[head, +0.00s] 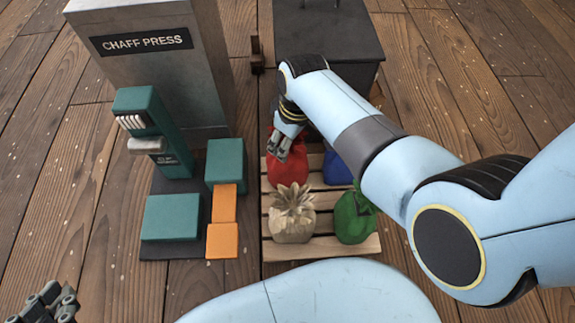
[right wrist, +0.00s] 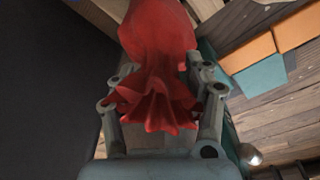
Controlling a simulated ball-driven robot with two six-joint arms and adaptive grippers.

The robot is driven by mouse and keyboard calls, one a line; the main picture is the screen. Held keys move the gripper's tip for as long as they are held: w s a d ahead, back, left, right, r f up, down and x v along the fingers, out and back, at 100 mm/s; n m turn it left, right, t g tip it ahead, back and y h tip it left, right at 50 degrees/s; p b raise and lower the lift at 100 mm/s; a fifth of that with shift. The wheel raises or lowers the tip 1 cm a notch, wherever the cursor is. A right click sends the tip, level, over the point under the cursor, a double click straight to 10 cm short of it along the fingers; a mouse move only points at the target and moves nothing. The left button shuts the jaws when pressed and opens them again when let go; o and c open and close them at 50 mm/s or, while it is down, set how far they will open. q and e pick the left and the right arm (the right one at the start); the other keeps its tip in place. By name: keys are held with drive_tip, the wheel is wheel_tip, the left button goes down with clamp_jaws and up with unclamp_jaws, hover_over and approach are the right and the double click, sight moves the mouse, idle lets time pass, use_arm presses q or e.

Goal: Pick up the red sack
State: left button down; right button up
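The red sack (head: 288,168) stands at the back left of a slatted pallet (head: 372,246), partly hidden by my right gripper. My right gripper (head: 279,155) reaches down over its top. In the right wrist view the red sack (right wrist: 160,40) has its gathered neck and frilled top between the two fingers (right wrist: 160,75). The fingers stand apart on either side of the neck, and I see no clear grip on it. My left gripper (head: 58,298) is at the lower left corner, partly cut off, with its fingers apart and empty, far from the sack.
A beige sack (head: 292,220), a green sack (head: 354,218) and a blue sack (head: 337,168) share the pallet. Left of it, a dark mat holds teal boxes (head: 171,217), orange boxes (head: 222,240) and a teal machine (head: 150,130). The chaff press (head: 150,65) and a dark cabinet (head: 325,35) stand behind.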

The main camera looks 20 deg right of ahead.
clamp_jaws()
drive_tip(key=shift+r, duration=0.1)
idle(0.4)
